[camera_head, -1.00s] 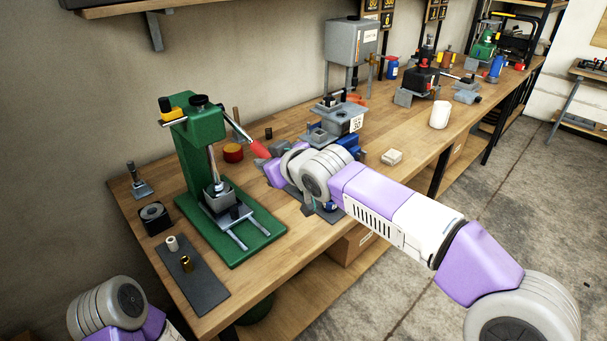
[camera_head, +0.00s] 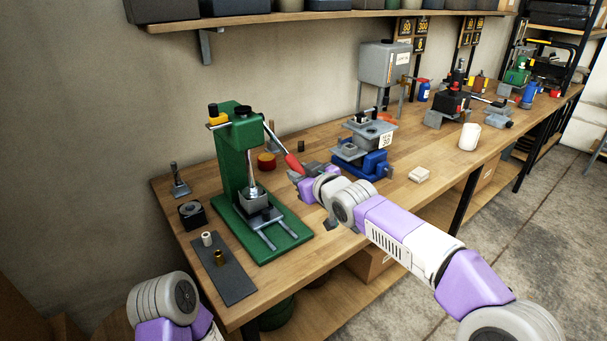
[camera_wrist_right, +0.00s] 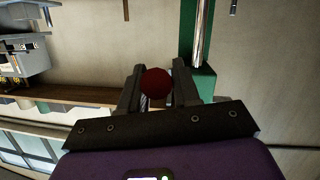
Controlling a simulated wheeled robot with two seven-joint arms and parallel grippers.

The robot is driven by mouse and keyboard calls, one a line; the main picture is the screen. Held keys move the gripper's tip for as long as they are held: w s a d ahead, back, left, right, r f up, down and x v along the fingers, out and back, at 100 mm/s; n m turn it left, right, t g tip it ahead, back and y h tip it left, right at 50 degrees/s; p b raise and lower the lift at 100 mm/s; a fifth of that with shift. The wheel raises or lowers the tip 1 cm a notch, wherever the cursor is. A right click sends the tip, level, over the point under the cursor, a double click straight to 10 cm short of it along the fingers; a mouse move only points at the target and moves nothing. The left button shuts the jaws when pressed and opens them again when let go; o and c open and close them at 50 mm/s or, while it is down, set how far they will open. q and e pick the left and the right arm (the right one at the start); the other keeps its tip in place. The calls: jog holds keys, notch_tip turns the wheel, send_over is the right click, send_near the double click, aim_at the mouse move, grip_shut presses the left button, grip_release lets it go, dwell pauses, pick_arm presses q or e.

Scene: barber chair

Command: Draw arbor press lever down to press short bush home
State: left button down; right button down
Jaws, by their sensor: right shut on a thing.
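The green arbor press (camera_head: 232,165) stands on the bench at left. It also shows in the right wrist view (camera_wrist_right: 188,40). Its lever slopes down to the right and ends in a red handle (camera_head: 292,162). My right gripper (camera_head: 301,176) is shut on this handle; in the right wrist view the handle's round red end (camera_wrist_right: 156,83) sits between the two fingers (camera_wrist_right: 154,78). The steel ram (camera_head: 253,174) reaches down to a dark block (camera_head: 256,209) on the press base. I cannot make out a bush under the ram. My left gripper is out of view; only part of its arm shows.
A dark mat (camera_head: 226,272) in front of the press holds a white bush (camera_head: 207,239) and a brass bush (camera_head: 219,257). A black ring block (camera_head: 192,214) is beside it. A blue vise (camera_head: 362,166) stands just behind my right gripper. The bench front right is mostly clear.

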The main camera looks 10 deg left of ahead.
jog(key=c, duration=1.1)
grip_release()
jog(key=shift+a+f, duration=0.15)
jog(key=shift+f, duration=0.4)
jog(key=shift+c, duration=0.2)
jog(key=shift+o, duration=1.1)
jog(key=shift+w+a, duration=0.1)
jog(key=shift+o, duration=0.2)
jog(key=shift+r, duration=0.1)
jog(key=shift+d+r, duration=0.15)
jog(key=shift+d, duration=0.05)
jog(key=shift+s+d+r, duration=0.1)
jog(key=shift+s+d, duration=0.1)
jog(key=shift+s, duration=0.15)
jog(key=p+v, duration=0.1)
jog(key=v, duration=0.5)
jog(key=shift+s, duration=0.35)
jog(key=shift+d, duration=0.1)
